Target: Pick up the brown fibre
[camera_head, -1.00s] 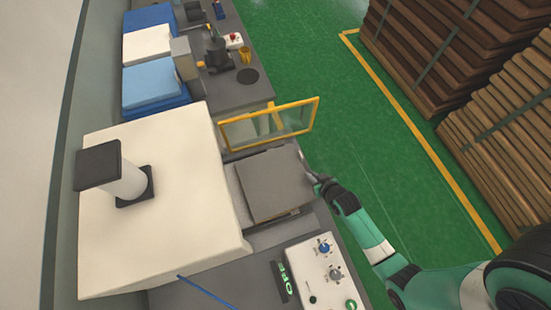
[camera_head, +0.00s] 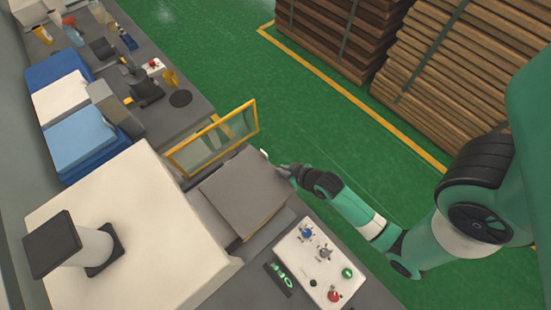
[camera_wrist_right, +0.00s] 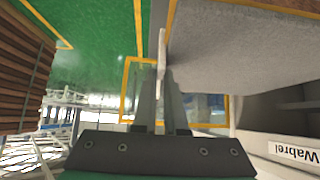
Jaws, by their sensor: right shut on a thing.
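The brown fibre (camera_head: 243,186) is a flat, grey-brown square slab lying in the work area of the machine in the head view. It fills the upper right of the right wrist view (camera_wrist_right: 240,50). My right gripper (camera_head: 274,167) is at the slab's right edge, its arm reaching in from the right. In the right wrist view its two fingers (camera_wrist_right: 161,72) are close together on a thin pale strip along the slab's edge. The fingertips are small and partly hidden in the head view. My left gripper is not in view.
A yellow-framed clear guard (camera_head: 213,137) stands behind the slab. A control panel (camera_head: 315,262) with knobs lies in front, and a white machine housing (camera_head: 130,215) to the left. Brown stacks (camera_head: 470,70) stand beyond the open green floor (camera_head: 220,50).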

